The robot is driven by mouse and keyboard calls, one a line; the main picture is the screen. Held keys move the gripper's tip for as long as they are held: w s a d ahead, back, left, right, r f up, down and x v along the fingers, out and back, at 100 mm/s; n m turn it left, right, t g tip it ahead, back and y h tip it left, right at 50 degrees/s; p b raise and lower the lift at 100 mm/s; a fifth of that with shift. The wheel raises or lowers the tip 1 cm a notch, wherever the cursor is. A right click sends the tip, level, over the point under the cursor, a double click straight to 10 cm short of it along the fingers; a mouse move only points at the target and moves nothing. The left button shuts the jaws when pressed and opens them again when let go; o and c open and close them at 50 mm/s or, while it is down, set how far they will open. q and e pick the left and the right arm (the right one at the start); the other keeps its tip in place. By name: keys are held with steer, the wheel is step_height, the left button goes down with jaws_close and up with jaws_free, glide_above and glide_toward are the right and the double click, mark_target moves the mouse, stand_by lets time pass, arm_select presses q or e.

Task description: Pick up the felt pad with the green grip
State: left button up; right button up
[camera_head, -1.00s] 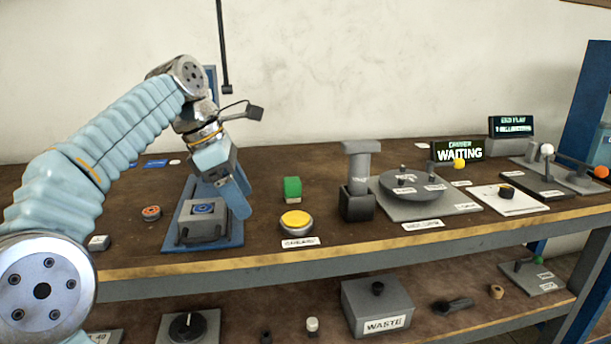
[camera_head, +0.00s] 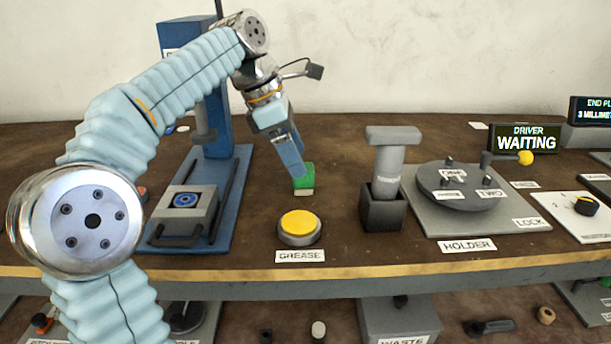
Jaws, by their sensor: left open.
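The felt pad with the green grip (camera_head: 304,180) stands on the bench behind the yellow grease button. Its top is a green block and a pale strip shows at its base. My left gripper (camera_head: 291,170) points down and is open, with its blue fingers at the left of the green grip and overlapping its upper left part in the picture. I cannot tell whether they touch it. Nothing is seen held in the fingers. My right gripper is not in view.
The yellow button (camera_head: 299,223) with a GREASE label stands in front of the pad. A blue press (camera_head: 235,185) is at left. A grey holder post (camera_head: 388,170) and a round turntable (camera_head: 462,187) are at right. Bare bench lies between pad and post.

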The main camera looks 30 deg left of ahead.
arm_select(q)
steer(key=x, duration=0.4)
steer(key=shift+d, duration=0.1)
steer(key=c, duration=1.1)
steer(key=shift+o, duration=0.2)
steer(key=shift+r, duration=0.15)
steer(key=shift+r, duration=0.3)
steer(key=r, duration=0.3)
steer(key=shift+s+d, duration=0.1)
steer(key=shift+s, duration=0.1)
steer(key=s+d+r, duration=0.5)
steer(key=s+r, duration=0.4)
steer(key=s, duration=0.3)
steer(key=shift+s+d, duration=0.15)
steer(key=shift+s, duration=0.15)
